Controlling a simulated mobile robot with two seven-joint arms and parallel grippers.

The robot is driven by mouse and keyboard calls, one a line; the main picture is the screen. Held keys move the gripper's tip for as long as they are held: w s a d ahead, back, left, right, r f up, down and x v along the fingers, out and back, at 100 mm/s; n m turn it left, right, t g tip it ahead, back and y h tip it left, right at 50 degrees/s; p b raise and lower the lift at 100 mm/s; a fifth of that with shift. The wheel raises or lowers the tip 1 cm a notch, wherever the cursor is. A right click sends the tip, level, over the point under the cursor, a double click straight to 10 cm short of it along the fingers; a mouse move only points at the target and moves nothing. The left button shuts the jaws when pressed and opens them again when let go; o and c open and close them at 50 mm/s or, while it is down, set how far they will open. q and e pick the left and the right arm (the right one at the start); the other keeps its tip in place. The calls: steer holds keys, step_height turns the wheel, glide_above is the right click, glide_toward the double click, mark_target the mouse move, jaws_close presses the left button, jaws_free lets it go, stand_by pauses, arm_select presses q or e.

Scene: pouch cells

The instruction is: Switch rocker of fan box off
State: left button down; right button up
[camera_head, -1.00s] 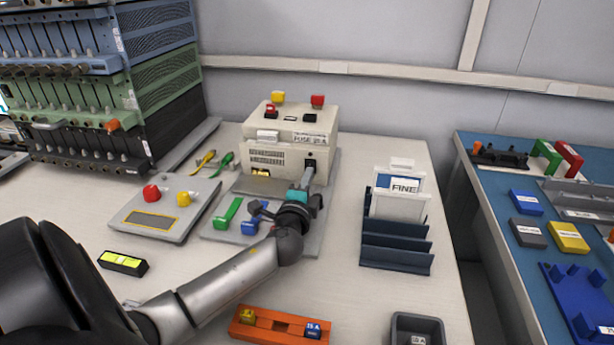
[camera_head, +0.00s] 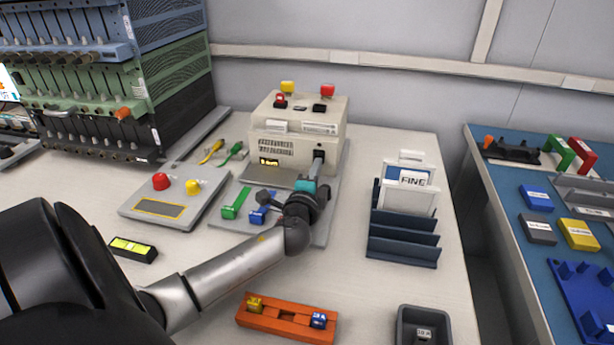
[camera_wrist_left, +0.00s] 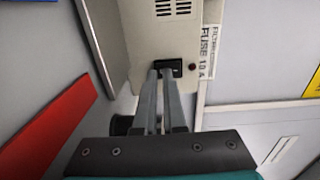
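The beige fan box (camera_head: 297,150) stands at the back of the table, with a vent, a small lit amber display and a fuse label on it. Its black rocker (camera_wrist_left: 172,66) is on the front face, at the fingertips in the left wrist view. My left gripper (camera_head: 318,168) points at the rocker from the front. In the left wrist view its two fingers (camera_wrist_left: 161,72) are close together, with nothing visible between them, and their tips overlap the rocker's left part. Whether they touch it, and the rocker's tilt, I cannot tell. My right gripper is out of view.
A grey panel with red and yellow knobs (camera_head: 164,207) lies left of the box. Green and blue levers (camera_head: 236,204) stand in front. A dark rack with cards (camera_head: 404,240) is at right. An orange tray (camera_head: 264,319) lies near the front. My left arm crosses the table.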

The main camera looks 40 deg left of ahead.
arm_select(q)
steer(key=shift+a+r+g+h+p, duration=0.15)
steer(key=shift+r+p, duration=0.3)
steer(key=shift+p, duration=0.75)
steer(key=shift+r+g+h+p, duration=0.2)
steer(key=shift+r+p, duration=0.25)
steer(key=shift+p, duration=0.7)
steer(key=p+v, duration=0.1)
steer(key=v, duration=0.8)
steer(key=p+v, duration=0.1)
steer(key=v, duration=0.4)
steer(key=shift+d+f+p, duration=0.25)
steer(key=shift+f+p, duration=0.05)
steer(key=shift+p, duration=0.05)
